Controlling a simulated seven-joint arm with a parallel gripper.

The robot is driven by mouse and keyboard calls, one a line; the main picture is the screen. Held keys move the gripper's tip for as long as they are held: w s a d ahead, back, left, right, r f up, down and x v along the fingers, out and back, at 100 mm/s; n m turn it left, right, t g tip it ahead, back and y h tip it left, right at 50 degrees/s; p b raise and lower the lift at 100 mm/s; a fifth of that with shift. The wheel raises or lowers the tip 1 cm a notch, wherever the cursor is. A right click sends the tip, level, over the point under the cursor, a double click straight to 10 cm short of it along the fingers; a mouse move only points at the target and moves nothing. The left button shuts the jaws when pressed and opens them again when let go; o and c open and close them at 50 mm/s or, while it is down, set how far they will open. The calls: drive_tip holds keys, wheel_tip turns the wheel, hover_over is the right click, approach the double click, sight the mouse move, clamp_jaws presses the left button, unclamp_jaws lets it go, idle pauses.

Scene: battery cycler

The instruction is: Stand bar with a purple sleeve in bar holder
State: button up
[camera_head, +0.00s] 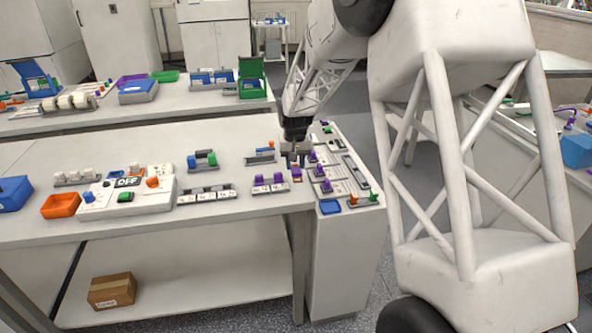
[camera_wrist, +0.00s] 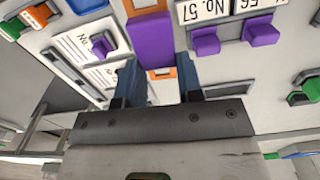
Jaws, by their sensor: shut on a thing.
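My gripper (camera_head: 296,152) points down near the right end of the main bench. In the wrist view its two blue fingers (camera_wrist: 160,82) are closed on a bar with a purple sleeve (camera_wrist: 152,42) and orange parts at both ends of the sleeve. The bar's purple sleeve also shows just below my gripper in the head view (camera_head: 297,173). I cannot tell whether its lower end touches anything. I cannot tell for certain which fixture is the bar holder.
Labelled purple blocks (camera_head: 270,184) stand just left of my gripper. A white OFF box (camera_head: 128,192), an orange bin (camera_head: 60,206) and a blue bin (camera_head: 14,192) stand farther left.

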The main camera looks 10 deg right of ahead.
drive_tip(key=w+r, duration=0.8)
drive_tip(key=r, duration=0.1)
drive_tip(key=m, duration=1.7)
hover_over(267, 160)
drive_tip(key=shift+f, duration=4.6)
drive_tip(key=shift+f, duration=0.1)
drive_tip(key=shift+f, duration=3)
